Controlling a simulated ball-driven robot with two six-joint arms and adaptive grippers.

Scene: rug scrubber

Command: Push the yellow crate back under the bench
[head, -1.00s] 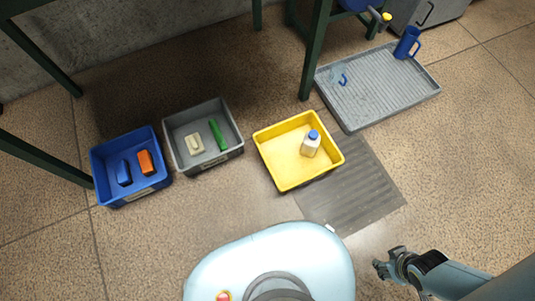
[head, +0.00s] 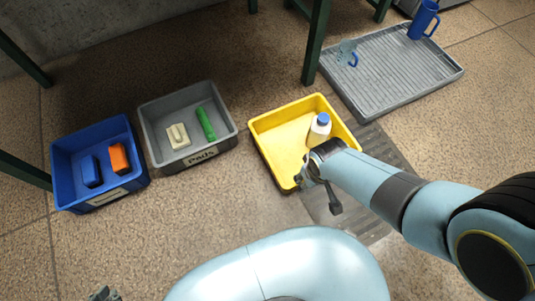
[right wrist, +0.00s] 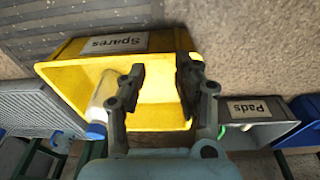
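The yellow crate (head: 268,157) stands on the floor in front of the green bench legs (head: 317,42), holding a white bottle with a blue cap (head: 319,129). In the right wrist view, the crate (right wrist: 70,76) shows a "Spares" label on its near wall. My left gripper (head: 103,294) barely shows at the bottom left edge.
Left of the crate stand a grey bin labelled "Pads" (head: 155,138) and a blue bin (head: 66,170). A grey ribbed tray (head: 400,75) with a blue mug (head: 424,20) lies at right, close to a bench leg. A dark mat (head: 385,150) lies beside and under the crate.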

